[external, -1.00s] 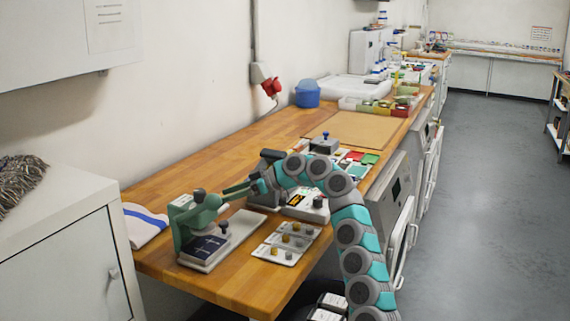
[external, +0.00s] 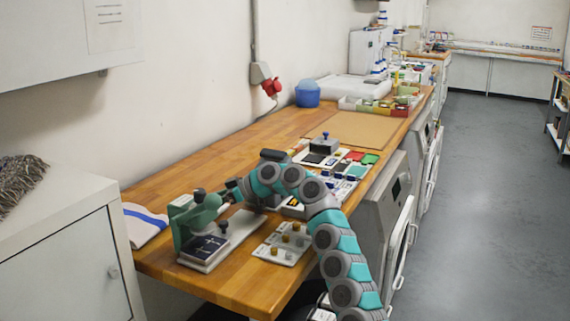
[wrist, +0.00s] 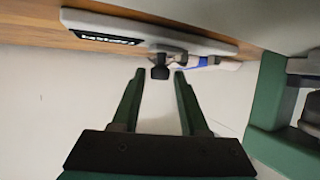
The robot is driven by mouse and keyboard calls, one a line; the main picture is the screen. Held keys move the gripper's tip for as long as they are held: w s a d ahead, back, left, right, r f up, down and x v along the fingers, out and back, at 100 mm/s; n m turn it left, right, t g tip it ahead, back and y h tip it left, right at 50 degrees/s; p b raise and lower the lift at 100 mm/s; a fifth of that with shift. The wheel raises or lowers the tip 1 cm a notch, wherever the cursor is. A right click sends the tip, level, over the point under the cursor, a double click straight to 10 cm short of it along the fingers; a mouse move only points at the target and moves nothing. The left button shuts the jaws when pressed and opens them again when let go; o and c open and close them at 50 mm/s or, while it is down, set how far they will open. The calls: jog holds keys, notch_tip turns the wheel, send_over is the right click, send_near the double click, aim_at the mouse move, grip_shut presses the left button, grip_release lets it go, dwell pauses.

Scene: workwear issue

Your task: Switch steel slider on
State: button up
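My gripper (wrist: 159,73) is open, with two green fingers. A dark knob (wrist: 160,72) shows between the fingertips in the wrist view, with gaps on both sides; whether it lies deeper than the tips is unclear. It joins a long pale grey bar (wrist: 215,46) with a black-and-white marked strip (wrist: 105,39). I cannot tell for sure which part is the steel slider. In the external view my gripper (external: 222,196) is beside the green press-like device (external: 187,225) at the bench's near end; its fingertips are hard to make out there.
The wooden bench (external: 165,262) carries a plate with several knobs (external: 283,243) right of the device. A white cloth with a blue stripe (external: 145,223) lies left of it. A grey cabinet (external: 60,245) stands at the near left. The wall is close behind the bench.

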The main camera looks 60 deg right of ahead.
grip_shut()
dwell(1.1)
